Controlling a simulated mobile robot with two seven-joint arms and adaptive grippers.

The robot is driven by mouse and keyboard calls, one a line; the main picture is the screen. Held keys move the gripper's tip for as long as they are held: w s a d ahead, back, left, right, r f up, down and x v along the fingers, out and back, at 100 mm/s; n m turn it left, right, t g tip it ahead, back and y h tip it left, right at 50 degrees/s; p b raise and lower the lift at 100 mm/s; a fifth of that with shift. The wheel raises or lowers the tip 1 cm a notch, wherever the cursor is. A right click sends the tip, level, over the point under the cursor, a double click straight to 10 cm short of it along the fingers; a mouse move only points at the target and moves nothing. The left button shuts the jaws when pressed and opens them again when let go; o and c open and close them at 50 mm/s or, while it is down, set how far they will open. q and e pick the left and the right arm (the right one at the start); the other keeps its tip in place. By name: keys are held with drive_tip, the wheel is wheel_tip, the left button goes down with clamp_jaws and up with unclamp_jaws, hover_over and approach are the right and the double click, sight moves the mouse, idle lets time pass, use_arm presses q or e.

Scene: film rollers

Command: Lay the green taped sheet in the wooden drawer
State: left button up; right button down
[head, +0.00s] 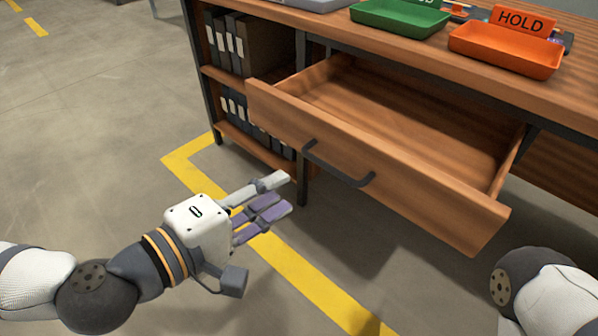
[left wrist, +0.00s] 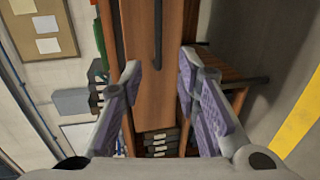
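The wooden drawer (head: 400,185) is pulled out of the desk, and the part of its inside that shows is bare. Its dark bar handle (head: 338,168) is on the front panel, which also shows in the left wrist view (left wrist: 152,105). My left gripper (head: 281,194) is in front of and below the drawer's left part, left of the handle. Its fingers are spread with nothing between them, and it is apart from the handle. I see no green taped sheet in either view. My right gripper is out of view; only part of my right arm shows at the lower right.
On the desk (head: 440,65) stand a green tray (head: 400,17) and an orange tray (head: 505,48) with a HOLD sign (head: 521,21). Shelves with dark binders (head: 232,45) are left of the drawer. The floor in front is clear, with yellow lines (head: 295,270).

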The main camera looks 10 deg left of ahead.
sight(322, 166)
use_arm(q)
drive_tip(key=b+x, duration=0.3)
drive_tip(key=x, duration=0.9)
drive_tip(key=shift+d+r, duration=0.1)
drive_tip(key=shift+d, duration=0.1)
drive_tip(key=shift+c, duration=0.4)
clamp_jaws()
